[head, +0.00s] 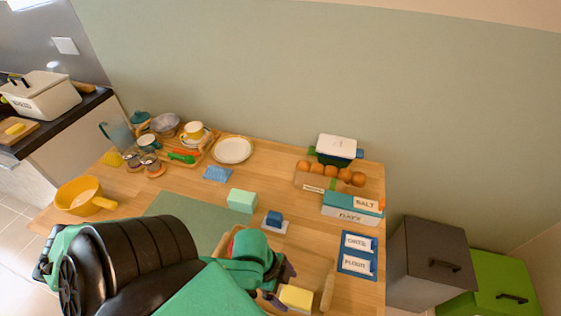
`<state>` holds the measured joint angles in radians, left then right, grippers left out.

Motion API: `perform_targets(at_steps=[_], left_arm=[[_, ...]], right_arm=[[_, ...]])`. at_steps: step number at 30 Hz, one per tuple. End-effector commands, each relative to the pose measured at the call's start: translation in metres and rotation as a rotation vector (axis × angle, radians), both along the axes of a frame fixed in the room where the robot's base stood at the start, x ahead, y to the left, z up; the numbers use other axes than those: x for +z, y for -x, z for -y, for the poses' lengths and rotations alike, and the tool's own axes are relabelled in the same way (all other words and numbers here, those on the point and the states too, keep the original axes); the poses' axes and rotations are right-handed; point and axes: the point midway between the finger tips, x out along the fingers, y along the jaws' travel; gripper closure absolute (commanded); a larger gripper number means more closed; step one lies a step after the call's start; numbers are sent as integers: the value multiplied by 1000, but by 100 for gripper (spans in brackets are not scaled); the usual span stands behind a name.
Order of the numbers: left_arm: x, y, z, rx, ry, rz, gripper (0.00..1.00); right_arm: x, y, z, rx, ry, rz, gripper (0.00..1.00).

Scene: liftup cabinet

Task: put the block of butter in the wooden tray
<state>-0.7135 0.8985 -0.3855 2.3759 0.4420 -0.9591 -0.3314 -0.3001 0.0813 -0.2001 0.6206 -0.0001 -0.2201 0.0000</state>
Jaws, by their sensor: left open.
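The block of butter (296,297), yellow with a pale side, is at the bottom of the head view. It lies within the outline of the wooden tray (328,284), whose right rim shows; I cannot tell whether it rests on the tray floor. My left gripper (281,284) is open, with its dark fingertips just above and left of the block. The green and black left arm hides much of the tray. My right gripper is out of view.
A mint block (242,200) and a blue block (274,219) stand behind the tray. Labelled boxes (350,208) and a blue mat (358,252) are at right. A yellow pan (85,196) is at left. A green mat (185,214) has bare space.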

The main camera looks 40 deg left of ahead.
Motion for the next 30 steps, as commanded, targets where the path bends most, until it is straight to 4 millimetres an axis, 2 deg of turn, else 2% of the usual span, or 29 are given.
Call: perform_targets(at_steps=[1, 5, 8, 30], left_arm=[[16, 4, -5, -6, -3, -3, 3], [49, 9, -15, -3, -1, -5, 3], [59, 11, -20, -2, 0, -3, 3], [59, 11, -21, 1, 1, -1, 3]], right_arm=[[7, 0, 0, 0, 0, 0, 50], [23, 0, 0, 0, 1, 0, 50], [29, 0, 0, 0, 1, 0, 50], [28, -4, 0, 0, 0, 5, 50]])
